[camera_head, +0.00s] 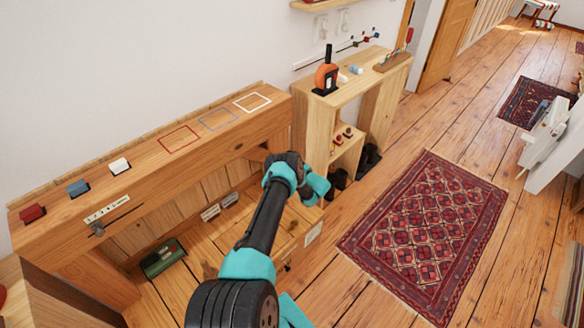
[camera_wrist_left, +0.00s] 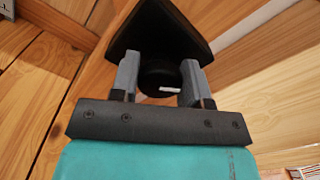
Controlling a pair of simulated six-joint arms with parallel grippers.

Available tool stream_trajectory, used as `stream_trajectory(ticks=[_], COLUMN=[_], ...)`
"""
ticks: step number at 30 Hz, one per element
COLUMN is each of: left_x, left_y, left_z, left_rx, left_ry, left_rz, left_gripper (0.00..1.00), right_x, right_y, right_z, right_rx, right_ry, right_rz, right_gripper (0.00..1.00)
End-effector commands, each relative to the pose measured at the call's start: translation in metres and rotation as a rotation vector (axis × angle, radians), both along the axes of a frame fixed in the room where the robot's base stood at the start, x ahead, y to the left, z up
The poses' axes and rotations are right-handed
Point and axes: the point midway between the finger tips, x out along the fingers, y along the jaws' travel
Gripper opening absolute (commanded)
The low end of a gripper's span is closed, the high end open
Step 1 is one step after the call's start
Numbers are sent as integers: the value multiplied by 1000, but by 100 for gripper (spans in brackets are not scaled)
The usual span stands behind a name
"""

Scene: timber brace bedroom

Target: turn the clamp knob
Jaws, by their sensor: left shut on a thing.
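In the left wrist view, the clamp knob (camera_wrist_left: 157,80) is a dark round piece with a small white mark, below a wide black wedge-shaped part. My left gripper (camera_wrist_left: 159,68) has one grey finger on each side of the knob and is shut on it. Wood surrounds the black part. In the head view, my left arm reaches to the right end of the wooden bench; its own links hide the fingers and the knob there. My right gripper is in neither view.
The bench top (camera_head: 146,152) bears red, blue and white blocks and coloured outlines. A green box (camera_head: 163,258) lies below. Right of my arm stands a wooden shelf unit (camera_head: 350,95) with an orange-and-black tool (camera_head: 326,76). A red rug (camera_head: 430,225) covers open floor.

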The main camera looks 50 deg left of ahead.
Motion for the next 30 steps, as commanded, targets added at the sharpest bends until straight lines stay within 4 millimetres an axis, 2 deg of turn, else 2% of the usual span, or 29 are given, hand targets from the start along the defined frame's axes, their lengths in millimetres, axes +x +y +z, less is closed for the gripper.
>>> stream_trajectory(ticks=[15, 16, 18, 23, 30], left_x=[0, 0, 0, 0, 0], left_y=[0, 0, 0, 0, 0], left_z=[0, 0, 0, 0, 0], left_rx=[-3, -3, -3, -2, -2], left_ry=[28, 27, 27, 27, 27], left_rz=[-1, -1, -1, 0, 0], left_gripper=[19, 44, 51, 66, 67], right_x=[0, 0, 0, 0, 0], right_y=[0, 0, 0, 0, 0], right_z=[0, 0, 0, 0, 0], right_rx=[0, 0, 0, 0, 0], right_ry=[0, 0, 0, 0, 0], right_rz=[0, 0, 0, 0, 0], right_gripper=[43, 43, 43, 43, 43])
